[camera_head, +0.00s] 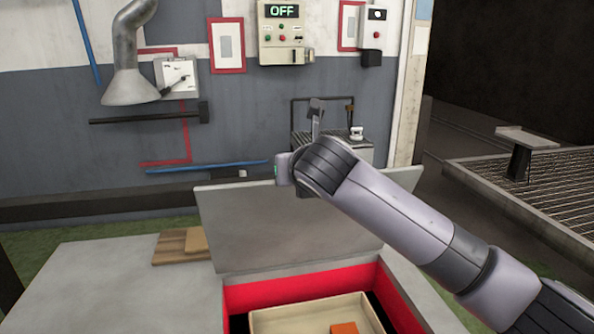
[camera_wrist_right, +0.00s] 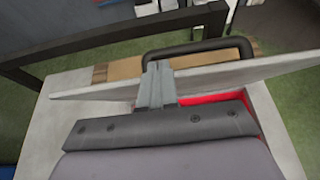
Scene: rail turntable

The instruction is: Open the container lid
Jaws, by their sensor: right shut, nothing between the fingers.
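The container (camera_head: 300,283) has red inner walls and stands open in the bench top. Its grey lid (camera_head: 270,225) is tilted up at the back, with its inner face towards me. The lid's edge also shows in the right wrist view (camera_wrist_right: 95,88), with a dark bar handle (camera_wrist_right: 215,44) beyond it. My right gripper (camera_wrist_right: 157,68) is shut and empty, its fingertips close to the lid's edge by the handle; I cannot tell whether they touch. In the head view my right arm crosses in front of the lid, and the fingers are not clearly visible. My left gripper is not in view.
Inside the container are a beige tray (camera_head: 285,319) and an orange block (camera_head: 344,328). Wooden boards (camera_head: 180,246) lie left of the lid. A control box reading OFF (camera_head: 283,32) hangs on the wall. A cart (camera_head: 350,150) stands behind. The bench's left side is clear.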

